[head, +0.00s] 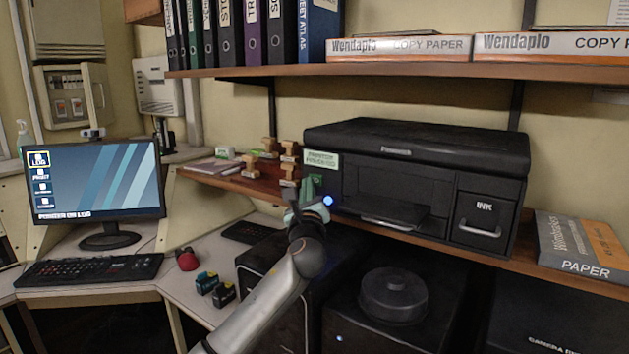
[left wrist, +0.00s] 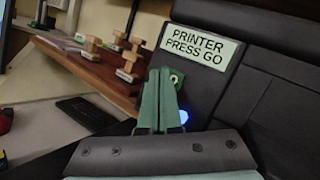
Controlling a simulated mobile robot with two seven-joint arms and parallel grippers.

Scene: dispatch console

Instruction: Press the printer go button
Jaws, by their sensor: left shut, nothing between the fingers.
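The black printer (head: 430,165) stands on the lower wooden shelf. A pale label (head: 321,160) reading "PRINTER PRESS GO" is at its left front; it also shows in the left wrist view (left wrist: 200,47). Below the label is a small green button plate (left wrist: 177,78), partly hidden behind my fingers. A blue light (head: 328,200) glows just below. My left gripper (head: 306,193) is shut and empty, its green fingers (left wrist: 162,72) pointing at the printer's front beside the plate. I cannot tell whether the tips touch it. My right gripper is not in view.
Wooden-handled stamps (head: 289,158) stand on the shelf left of the printer. Black machines (head: 394,296) sit below the shelf. A monitor (head: 95,180) and keyboard (head: 88,270) are on the desk at left. A paper pack (head: 580,245) lies right of the printer.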

